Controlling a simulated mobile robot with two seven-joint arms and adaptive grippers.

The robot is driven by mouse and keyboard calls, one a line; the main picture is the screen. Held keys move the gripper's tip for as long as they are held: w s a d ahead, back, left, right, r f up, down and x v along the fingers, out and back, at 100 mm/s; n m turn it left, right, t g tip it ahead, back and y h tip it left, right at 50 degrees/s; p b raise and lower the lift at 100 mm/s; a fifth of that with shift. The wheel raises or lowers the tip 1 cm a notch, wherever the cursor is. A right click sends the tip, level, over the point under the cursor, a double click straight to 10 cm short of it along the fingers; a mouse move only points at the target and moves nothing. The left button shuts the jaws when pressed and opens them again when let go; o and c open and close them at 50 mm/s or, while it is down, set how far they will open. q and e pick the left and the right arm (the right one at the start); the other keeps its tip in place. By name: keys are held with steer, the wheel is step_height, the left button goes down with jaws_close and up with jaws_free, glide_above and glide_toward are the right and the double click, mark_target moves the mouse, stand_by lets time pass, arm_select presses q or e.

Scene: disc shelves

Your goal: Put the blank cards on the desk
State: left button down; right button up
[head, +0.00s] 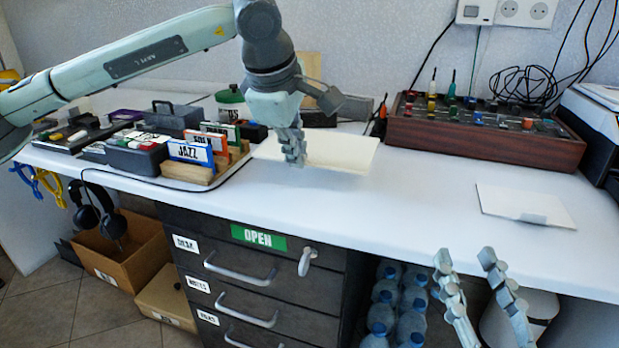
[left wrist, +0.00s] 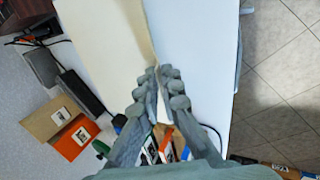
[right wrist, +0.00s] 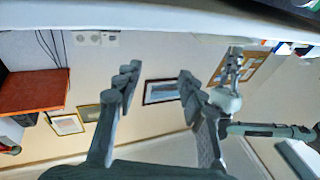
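A cream blank card (head: 345,153) is at the middle of the desk (head: 420,215), by the tips of my left gripper (head: 296,160). In the left wrist view, the fingers (left wrist: 157,72) are closed together on the edge of the cream card (left wrist: 105,40). I cannot tell whether the card touches the desk. A white card (head: 525,204) lies flat on the right part of the desk. My right gripper (head: 464,258) is open and empty in front of the desk edge; its spread fingers also show in the right wrist view (right wrist: 157,75).
A tray with black boxes and a JAZZ divider (head: 190,153) stands at left. A wooden control panel (head: 480,135) stands at the back right. Dark drawers (head: 250,270) with an OPEN label are below. The front middle of the desk is clear.

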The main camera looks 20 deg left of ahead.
mark_target(310, 190)
arm_select(q)
steer(key=shift+w+d+f, duration=0.45)
steer(key=shift+d+f, duration=0.1)
steer(key=shift+d, duration=0.2)
steer(key=shift+f, duration=2)
arm_select(e)
steer(key=shift+s+a+r+t+y, duration=0.15)
steer(key=shift+s+r+t+y, duration=0.1)
steer(key=shift+r, duration=0.3)
steer(key=shift+s+a+r+t+y, duration=0.15)
steer(key=shift+r+t, duration=0.1)
steer(key=shift+r, duration=0.25)
arm_select(q)
steer(key=shift+f, duration=0.1)
arm_select(e)
steer(key=shift+d, duration=0.1)
arm_select(q)
steer(key=shift+b, duration=0.3)
steer(key=c, duration=2)
jaws_free()
arm_select(e)
steer(key=shift+r, duration=0.3)
steer(key=shift+d, duration=0.1)
